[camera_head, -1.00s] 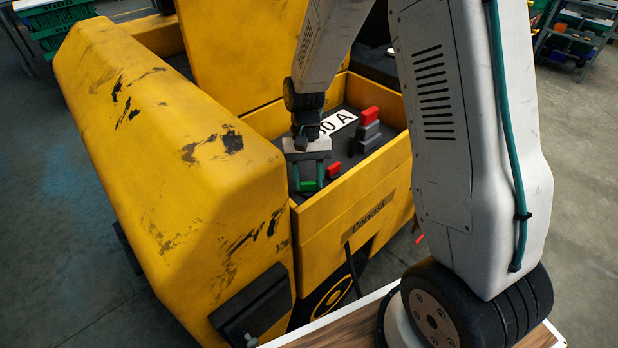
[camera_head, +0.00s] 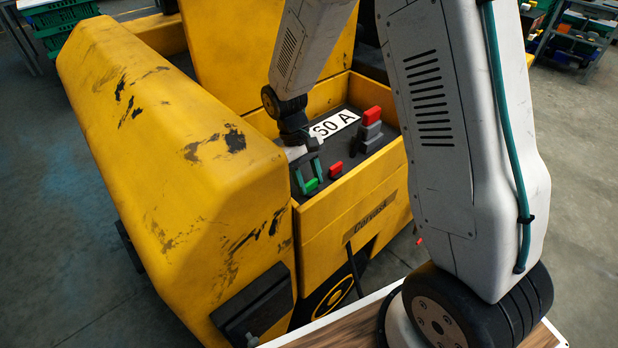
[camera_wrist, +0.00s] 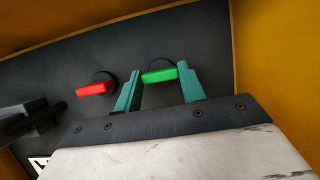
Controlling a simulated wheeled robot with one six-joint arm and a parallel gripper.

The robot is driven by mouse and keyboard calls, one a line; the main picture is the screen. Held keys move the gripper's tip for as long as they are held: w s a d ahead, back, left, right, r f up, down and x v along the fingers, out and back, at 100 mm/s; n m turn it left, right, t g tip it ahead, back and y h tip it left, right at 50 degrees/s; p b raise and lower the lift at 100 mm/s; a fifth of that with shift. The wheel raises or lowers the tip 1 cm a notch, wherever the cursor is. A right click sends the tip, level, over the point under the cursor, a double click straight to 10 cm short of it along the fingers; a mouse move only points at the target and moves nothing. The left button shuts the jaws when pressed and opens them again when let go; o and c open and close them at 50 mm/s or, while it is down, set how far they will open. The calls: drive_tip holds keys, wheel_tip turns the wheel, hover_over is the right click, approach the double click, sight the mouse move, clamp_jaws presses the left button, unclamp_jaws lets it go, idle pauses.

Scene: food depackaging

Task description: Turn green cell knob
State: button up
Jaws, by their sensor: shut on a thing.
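The green knob (camera_wrist: 160,75) is a bright green bar on a dark round base, set in a dark grey panel (camera_wrist: 60,70). My gripper (camera_wrist: 160,71) has its teal fingers on the two ends of the bar and is shut on it. The green knob (camera_head: 310,186) also shows in the head view, beneath my tilted gripper (camera_head: 308,178), near the front yellow wall of the compartment. A red knob (camera_wrist: 95,88) sits beside it on the same panel, clear of my fingers. It also shows in the head view (camera_head: 336,168).
Yellow walls (camera_head: 350,205) enclose the panel. A grey block with a red top (camera_head: 372,115) stands on the panel at right, beside a white label with black lettering (camera_head: 335,125). A large scuffed yellow cover (camera_head: 170,170) rises close on the left.

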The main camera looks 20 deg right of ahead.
idle(0.4)
drive_tip(key=o, duration=1)
drive_tip(key=shift+r, duration=0.1)
drive_tip(key=v, duration=0.7)
drive_tip(key=shift+w+r, duration=0.1)
drive_tip(key=shift+r, duration=0.2)
